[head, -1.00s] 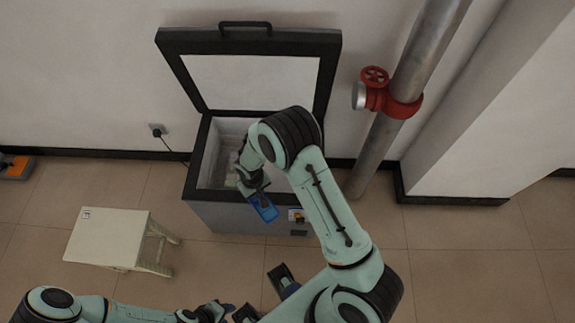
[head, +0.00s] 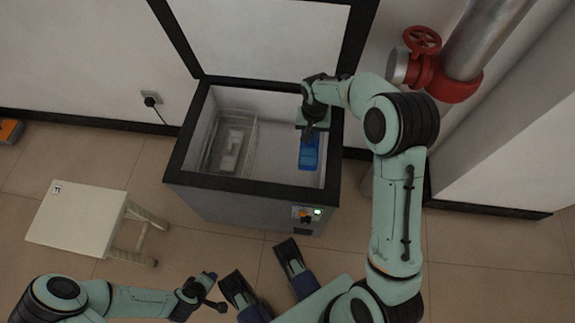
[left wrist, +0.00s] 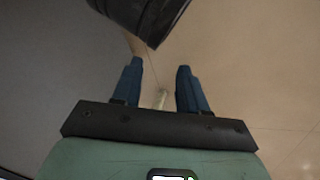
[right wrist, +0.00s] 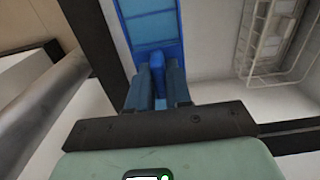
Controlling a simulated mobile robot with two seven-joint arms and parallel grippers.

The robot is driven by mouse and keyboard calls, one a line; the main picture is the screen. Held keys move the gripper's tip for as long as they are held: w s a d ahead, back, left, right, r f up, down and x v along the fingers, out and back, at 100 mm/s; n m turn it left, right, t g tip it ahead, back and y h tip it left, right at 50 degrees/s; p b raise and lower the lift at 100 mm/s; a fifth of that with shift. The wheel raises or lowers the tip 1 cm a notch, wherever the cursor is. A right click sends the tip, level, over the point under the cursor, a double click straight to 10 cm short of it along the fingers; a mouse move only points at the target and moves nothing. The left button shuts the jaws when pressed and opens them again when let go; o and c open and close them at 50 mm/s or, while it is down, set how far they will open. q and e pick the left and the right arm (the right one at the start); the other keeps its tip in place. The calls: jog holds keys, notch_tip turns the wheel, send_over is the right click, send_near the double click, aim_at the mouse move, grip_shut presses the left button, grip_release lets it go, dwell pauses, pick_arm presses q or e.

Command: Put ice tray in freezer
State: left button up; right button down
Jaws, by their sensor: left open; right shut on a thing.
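The blue ice tray (head: 309,152) is over the right part of the open chest freezer (head: 252,188) in the head view. Whether the tray touches the freezer floor, I cannot tell. My left gripper (left wrist: 160,85) is open and empty, low and away from the freezer.
The freezer lid (head: 262,38) stands open against the wall. A wire basket (head: 232,145) with pale items fills the freezer's left side. A stool (head: 80,215) stands at left. A pipe with a red valve (head: 422,40) rises at right, close to my right arm.

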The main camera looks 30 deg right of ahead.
jog(key=shift+d+f, duration=0.2)
jog(key=shift+d, duration=0.15)
notch_tip(320, 180, down, 5)
jog(key=shift+d+r+b, duration=0.1)
jog(key=shift+b, duration=0.75)
notch_tip(320, 180, down, 14)
jog(key=b, duration=0.3)
jog(key=shift+b, duration=0.4)
pick_arm(q)
jog(key=s+a+f+g, duration=0.2)
jog(key=s+f, duration=0.4)
jog(key=f, duration=0.3)
jog(key=shift+s+a+n+g, duration=0.2)
jog(key=shift+n+g, duration=0.1)
jog(key=shift+n, duration=0.1)
pick_arm(e)
jog(key=shift+f, duration=0.4)
jog(key=shift+f, duration=0.1)
jog(key=shift+f, duration=0.1)
jog(key=c, duration=1.1)
grip_release()
pick_arm(q)
jog(key=shift+s, duration=0.15)
pick_arm(e)
jog(key=shift+o, duration=0.2)
